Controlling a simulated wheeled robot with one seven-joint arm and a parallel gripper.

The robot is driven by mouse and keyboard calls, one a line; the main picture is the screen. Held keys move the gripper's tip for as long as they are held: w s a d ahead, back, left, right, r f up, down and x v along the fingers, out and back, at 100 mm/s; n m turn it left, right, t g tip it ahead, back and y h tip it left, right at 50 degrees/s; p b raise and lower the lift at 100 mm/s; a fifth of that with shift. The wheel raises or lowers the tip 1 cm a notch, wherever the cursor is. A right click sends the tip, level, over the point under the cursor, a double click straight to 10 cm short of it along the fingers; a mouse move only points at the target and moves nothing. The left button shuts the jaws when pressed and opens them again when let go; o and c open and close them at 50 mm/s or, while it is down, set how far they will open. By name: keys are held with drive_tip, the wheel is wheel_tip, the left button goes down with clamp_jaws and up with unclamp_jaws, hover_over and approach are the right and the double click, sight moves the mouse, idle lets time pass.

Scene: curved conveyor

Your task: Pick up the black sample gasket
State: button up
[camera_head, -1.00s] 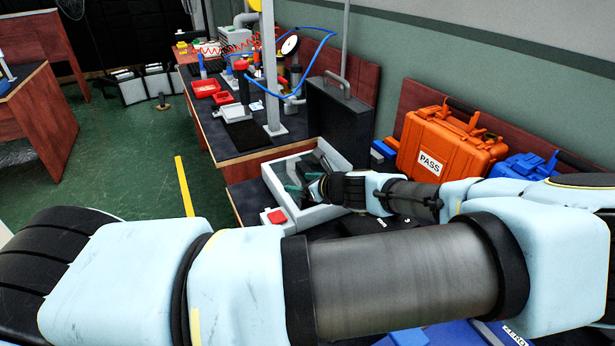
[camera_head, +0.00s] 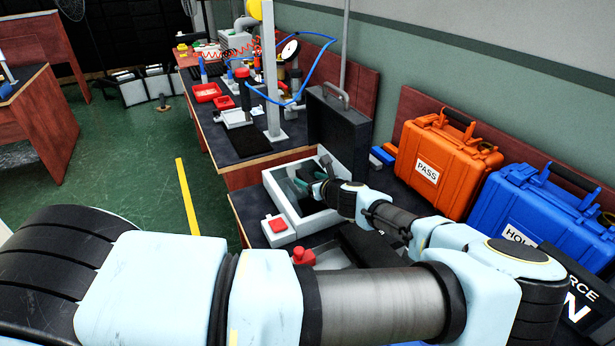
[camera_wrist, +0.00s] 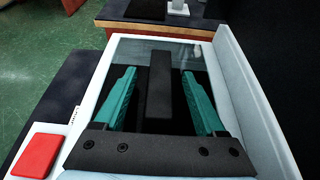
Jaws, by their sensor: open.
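My gripper (camera_wrist: 159,74) is open, its two green fingers apart over the inside of a white open box (camera_wrist: 98,85). A black bar (camera_wrist: 159,88) shows between the fingers, apart from both, with dark surfaces around it. I cannot tell whether the black sample gasket is this bar or one of the dark surfaces. In the head view my gripper (camera_head: 311,184) reaches into the white box (camera_head: 292,218) from the right. My wrist hides part of the box's inside there.
A red button (camera_head: 278,224) sits at the box's front left corner. A black case (camera_head: 340,128) stands behind the box. An orange PASS case (camera_head: 447,165) and a blue HOLD case (camera_head: 530,215) stand to the right. A red knob (camera_head: 302,256) is near my arm.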

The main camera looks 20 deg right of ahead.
drive_tip(key=shift+x, duration=1)
clamp_jaws()
